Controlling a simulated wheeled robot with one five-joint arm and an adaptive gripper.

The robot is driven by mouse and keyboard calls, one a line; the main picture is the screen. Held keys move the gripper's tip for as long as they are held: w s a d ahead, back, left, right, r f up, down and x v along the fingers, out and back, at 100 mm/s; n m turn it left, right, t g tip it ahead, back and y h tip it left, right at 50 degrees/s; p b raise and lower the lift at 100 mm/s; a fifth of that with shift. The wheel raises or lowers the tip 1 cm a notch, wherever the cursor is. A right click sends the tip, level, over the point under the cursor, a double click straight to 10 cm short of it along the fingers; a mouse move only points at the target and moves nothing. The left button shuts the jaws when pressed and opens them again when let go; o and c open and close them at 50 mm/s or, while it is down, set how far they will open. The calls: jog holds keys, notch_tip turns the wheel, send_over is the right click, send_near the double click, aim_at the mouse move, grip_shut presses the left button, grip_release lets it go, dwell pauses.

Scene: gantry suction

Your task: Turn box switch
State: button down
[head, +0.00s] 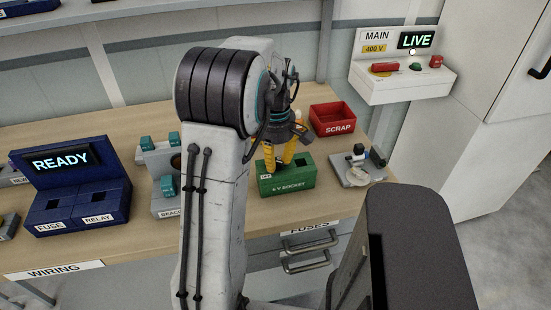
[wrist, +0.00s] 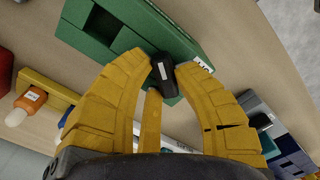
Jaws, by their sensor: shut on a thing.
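In the wrist view my gripper (wrist: 164,70) is shut on a small black knob (wrist: 163,72) with a white mark, at the box's edge. The knob looks like the box's switch; its base is partly hidden, and my fingers cover it in the head view.
A red scrap bin (head: 332,118) stands behind the green box, and a grey fixture (head: 357,168) is to its right. A grey unit with teal parts (head: 166,187) and a blue READY console (head: 75,190) are to the left. A white MAIN panel (head: 404,80) reads LIVE.

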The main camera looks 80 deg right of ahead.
jog(key=m, duration=0.5)
jog(key=shift+a, duration=0.2)
jog(key=m, duration=0.5)
jog(key=shift+a+m, duration=0.2)
jog(key=shift+m, duration=0.2)
jog(key=shift+f, duration=0.1)
jog(key=c, duration=0.9)
grip_release()
jog(key=shift+c, duration=0.2)
notch_tip(320, 180, up, 12)
jog(key=shift+d+m, duration=0.1)
jog(key=shift+m, duration=0.3)
